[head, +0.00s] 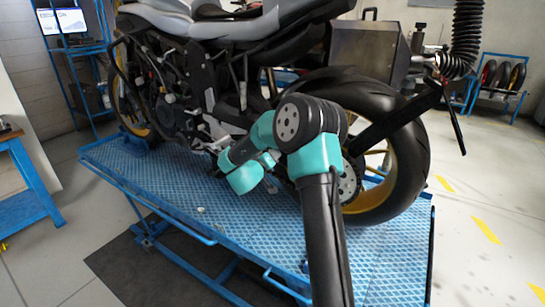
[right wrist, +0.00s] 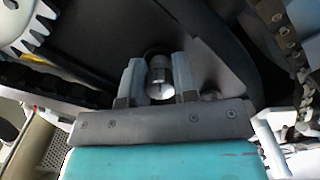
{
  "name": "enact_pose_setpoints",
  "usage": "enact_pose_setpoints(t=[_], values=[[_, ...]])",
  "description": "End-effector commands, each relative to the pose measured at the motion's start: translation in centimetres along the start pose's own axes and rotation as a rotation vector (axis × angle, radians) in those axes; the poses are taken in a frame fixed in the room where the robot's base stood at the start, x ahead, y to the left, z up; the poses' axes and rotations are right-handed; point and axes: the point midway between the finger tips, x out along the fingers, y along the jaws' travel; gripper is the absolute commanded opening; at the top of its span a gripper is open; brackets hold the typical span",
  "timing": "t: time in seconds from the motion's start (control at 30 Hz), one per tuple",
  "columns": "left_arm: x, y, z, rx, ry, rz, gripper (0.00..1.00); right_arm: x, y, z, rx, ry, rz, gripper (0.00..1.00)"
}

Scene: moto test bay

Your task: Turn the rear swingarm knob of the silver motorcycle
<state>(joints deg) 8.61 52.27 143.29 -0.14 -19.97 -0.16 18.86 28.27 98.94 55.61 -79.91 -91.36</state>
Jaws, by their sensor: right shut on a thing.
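The silver motorcycle (head: 215,25) stands on a blue lift platform in the head view. My right arm reaches up from the bottom edge to the bike's lower side, ahead of the rear wheel (head: 405,150). In the right wrist view, my right gripper (right wrist: 158,74) is shut on a small silver cylindrical knob (right wrist: 160,89), with one grey finger on each side of it. The knob sits against a dark part of the bike. In the head view the knob cannot be made out, and my arm covers part of the swingarm area. My left gripper is not in view.
The blue lift platform (head: 215,230) has bare room in front of the bike. In the right wrist view, a toothed sprocket (right wrist: 25,22) and a chain (right wrist: 290,40) lie close to the gripper. A black corrugated hose (head: 466,40) hangs at the upper right.

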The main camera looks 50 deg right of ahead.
Motion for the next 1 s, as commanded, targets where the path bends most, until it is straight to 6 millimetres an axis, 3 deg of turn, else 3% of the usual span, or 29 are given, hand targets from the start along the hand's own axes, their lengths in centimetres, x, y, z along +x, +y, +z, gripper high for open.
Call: enact_pose_setpoints(t=[0.4, 0.87, 0.9, 1.0], values=[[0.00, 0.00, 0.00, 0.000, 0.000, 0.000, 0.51, -0.04, 0.00, 0.03, -0.210, -0.001, -0.001, 0.03], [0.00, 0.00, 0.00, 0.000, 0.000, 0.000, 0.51, -0.04, 0.00, 0.03, -0.230, -0.001, -0.001, 0.03], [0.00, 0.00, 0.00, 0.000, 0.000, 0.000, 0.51, -0.04, 0.00, 0.03, -0.230, -0.001, -0.001, 0.28], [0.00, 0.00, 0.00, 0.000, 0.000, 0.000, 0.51, -0.03, 0.00, 0.02, -0.229, -0.001, -0.001, 0.38]])
